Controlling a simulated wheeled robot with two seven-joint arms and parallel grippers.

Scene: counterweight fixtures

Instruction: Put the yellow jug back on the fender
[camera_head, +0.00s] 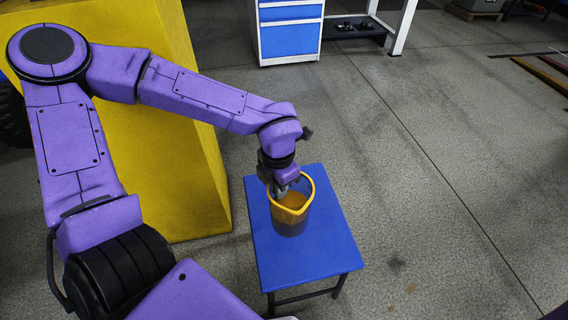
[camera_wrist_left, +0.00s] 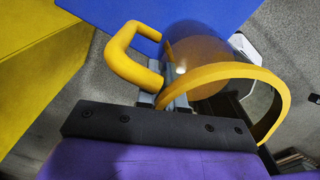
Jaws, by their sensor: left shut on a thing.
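The yellow jug (camera_head: 291,213) has a yellow rim and a see-through body, and shows over the blue stool top (camera_head: 325,250). Whether its base touches the stool is unclear. In the left wrist view the jug's rim (camera_wrist_left: 283,92) is at the right and its yellow handle (camera_wrist_left: 122,52) at the left. My left gripper (camera_head: 281,187) reaches down at the jug's back-left side and is shut on it by the handle side; its fingertips are partly hidden. The large yellow sloped body (camera_head: 165,130), which looks like the fender, stands left of the stool, behind my left arm. My right gripper is out of view.
A white and blue drawer cabinet (camera_head: 289,32) stands at the back, beside a bench frame with a dark low shelf (camera_head: 354,28). Dark and reddish bars (camera_head: 545,75) lie at the far right. The grey floor right of the stool is clear.

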